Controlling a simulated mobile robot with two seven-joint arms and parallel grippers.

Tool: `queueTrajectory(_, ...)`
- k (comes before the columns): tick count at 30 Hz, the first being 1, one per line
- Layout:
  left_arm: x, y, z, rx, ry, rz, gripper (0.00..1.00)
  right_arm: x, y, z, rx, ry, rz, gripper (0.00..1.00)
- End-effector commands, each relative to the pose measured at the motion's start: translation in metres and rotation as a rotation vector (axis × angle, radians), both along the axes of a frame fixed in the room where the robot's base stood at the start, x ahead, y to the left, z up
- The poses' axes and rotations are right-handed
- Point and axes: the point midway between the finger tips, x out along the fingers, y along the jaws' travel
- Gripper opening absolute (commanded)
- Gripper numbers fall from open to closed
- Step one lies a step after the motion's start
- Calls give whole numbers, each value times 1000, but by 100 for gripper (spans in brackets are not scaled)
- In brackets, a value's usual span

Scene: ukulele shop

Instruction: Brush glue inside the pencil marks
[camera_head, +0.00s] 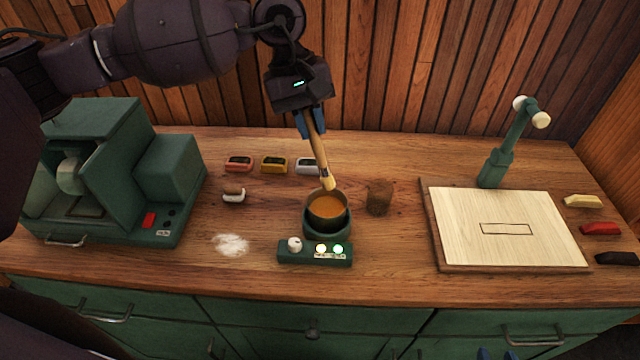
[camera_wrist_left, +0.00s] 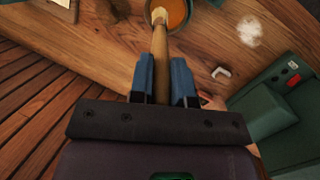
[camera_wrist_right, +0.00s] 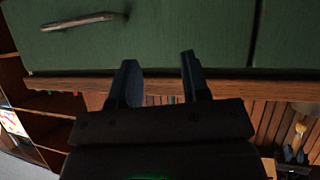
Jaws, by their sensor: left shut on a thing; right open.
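My left gripper (camera_head: 311,128) is shut on the wooden handle of a glue brush (camera_head: 318,152). The brush points down with its pale tip at the rim of the dark glue pot (camera_head: 328,229), over the orange-brown glue (camera_head: 327,206). In the left wrist view the tip (camera_wrist_left: 159,15) overlaps the edge of the glue; whether it touches cannot be told. A pale wooden panel (camera_head: 470,205) bears a pencilled rectangle (camera_head: 506,229), with bare wood inside it. My right gripper (camera_head: 492,354) is mostly below the head view; the right wrist view shows it open and empty (camera_wrist_right: 158,78) before green drawers.
A brown cylinder (camera_head: 379,197) stands right of the pot, and a control box (camera_head: 315,254) with lit lamps is in front. A green machine (camera_head: 110,180) fills the left. A green lamp (camera_head: 505,150) stands behind the panel. Small coloured blocks (camera_head: 600,228) lie at the right.

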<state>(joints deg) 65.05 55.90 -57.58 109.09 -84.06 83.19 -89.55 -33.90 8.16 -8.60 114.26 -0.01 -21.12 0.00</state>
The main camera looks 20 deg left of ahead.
Motion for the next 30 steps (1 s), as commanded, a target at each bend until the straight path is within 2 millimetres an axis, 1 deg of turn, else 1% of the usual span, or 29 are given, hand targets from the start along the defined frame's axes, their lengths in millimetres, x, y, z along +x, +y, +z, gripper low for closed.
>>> queueTrajectory(8,0,0,3,0,0,0,0,-3,0,-1,0,6,-2,43)
queueTrajectory(16,0,0,23,-1,-2,-1,0,-10,-2,-2,0,23,-6,43)
queueTrajectory(22,0,0,38,0,0,-1,0,-10,-2,0,0,23,-6,43)
queueTrajectory(30,0,0,40,0,0,0,0,-5,-1,3,-1,13,-3,43)
